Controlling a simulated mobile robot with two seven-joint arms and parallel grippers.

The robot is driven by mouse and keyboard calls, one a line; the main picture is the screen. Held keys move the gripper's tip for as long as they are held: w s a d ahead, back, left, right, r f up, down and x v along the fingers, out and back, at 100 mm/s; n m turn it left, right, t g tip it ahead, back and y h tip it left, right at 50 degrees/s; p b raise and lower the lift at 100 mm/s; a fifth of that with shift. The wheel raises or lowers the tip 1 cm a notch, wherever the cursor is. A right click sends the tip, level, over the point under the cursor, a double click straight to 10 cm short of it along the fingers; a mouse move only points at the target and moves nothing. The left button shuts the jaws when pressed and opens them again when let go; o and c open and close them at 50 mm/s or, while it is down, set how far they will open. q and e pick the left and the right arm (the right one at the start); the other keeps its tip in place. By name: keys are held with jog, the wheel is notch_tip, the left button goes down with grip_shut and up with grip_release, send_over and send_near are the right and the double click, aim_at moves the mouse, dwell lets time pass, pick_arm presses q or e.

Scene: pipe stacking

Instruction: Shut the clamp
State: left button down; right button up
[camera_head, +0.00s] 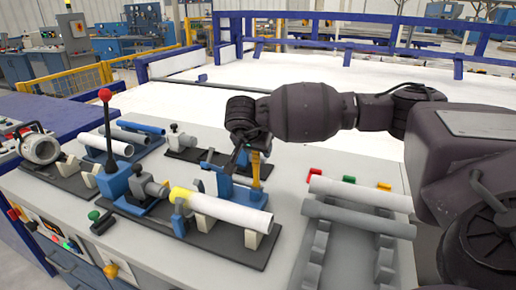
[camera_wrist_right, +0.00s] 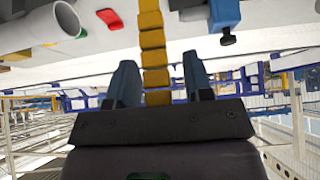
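The clamp has a blue body (camera_head: 226,186) and an upright yellow handle (camera_head: 256,172). It stands at the back of a dark fixture plate (camera_head: 210,240), beside a white pipe (camera_head: 232,211) with a yellow end. My right gripper (camera_head: 244,160) is at the upper part of the handle; its fingertips are small and dark here. In the right wrist view the yellow handle (camera_wrist_right: 155,60) runs between the fingers of my right gripper (camera_wrist_right: 158,78). The fingers stand apart, with gaps visible on both sides of the handle. My left gripper is not in view.
A lever with a red knob (camera_head: 105,96) stands left of the pipe. Grey pipes (camera_head: 360,216) lie on a rack at the right. Small red, green and yellow blocks (camera_head: 348,180) lie behind the rack. Other pipe fixtures are behind and left. A blue rail frame (camera_head: 380,48) stands beyond.

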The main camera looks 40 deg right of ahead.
jog(key=p+v, duration=0.1)
jog(key=v, duration=0.9)
jog(key=shift+a+r+p, duration=0.2)
jog(key=shift+r+p, duration=0.1)
jog(key=shift+r, duration=0.05)
jog(key=shift+s, duration=0.15)
